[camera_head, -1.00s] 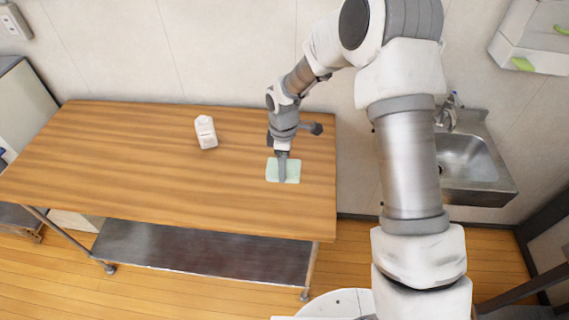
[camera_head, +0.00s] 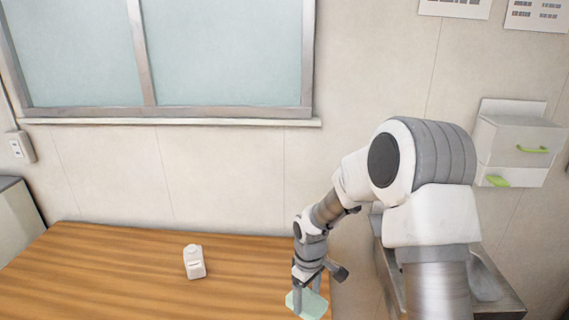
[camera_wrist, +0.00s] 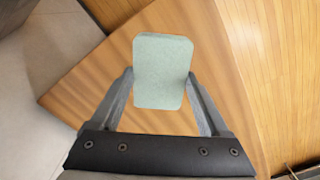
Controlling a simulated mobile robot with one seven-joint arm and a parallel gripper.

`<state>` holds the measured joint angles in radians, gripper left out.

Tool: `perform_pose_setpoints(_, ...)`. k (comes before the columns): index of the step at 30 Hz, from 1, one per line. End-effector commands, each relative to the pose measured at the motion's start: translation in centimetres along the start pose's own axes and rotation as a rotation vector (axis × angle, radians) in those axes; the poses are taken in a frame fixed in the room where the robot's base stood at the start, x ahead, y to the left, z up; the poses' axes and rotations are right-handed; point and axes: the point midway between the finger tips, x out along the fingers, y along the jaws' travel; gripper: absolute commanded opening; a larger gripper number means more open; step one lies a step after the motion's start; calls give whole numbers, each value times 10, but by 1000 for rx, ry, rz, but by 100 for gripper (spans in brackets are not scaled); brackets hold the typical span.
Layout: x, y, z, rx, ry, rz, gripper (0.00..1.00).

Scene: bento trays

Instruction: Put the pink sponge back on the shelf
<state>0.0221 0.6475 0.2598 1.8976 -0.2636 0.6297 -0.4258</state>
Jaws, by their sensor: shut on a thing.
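A pale green rounded sponge (camera_head: 318,306) is held in my gripper (camera_head: 306,290) over the right end of the wooden table. The wrist view shows the sponge (camera_wrist: 163,55) between the two fingers of my gripper (camera_wrist: 160,85), with the table top behind it. The sponge is tilted in the head view, and its lower part is cut off by the frame edge. No pink sponge is in view. I cannot tell which fixture is the shelf.
A white bottle (camera_head: 194,262) lies or stands on the wooden table (camera_head: 110,275). A white wall box (camera_head: 515,145) with a green handle hangs at the right, above a metal sink (camera_head: 490,285) partly hidden by my arm. A window (camera_head: 220,55) is behind the table.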

Motion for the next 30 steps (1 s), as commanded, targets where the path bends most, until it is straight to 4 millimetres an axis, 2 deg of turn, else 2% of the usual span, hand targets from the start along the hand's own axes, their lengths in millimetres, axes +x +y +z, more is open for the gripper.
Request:
perform_pose_setpoints(1,-5,7,14,111,1,2,27)
perform_pose_setpoints(6,-17,20,51,459,1,1,27)
perform_pose_setpoints(12,-25,26,80,732,1,2,27)
perform_pose_setpoints(18,-27,28,90,829,0,1,27)
perform_pose_setpoints(30,-28,28,89,829,1,2,27)
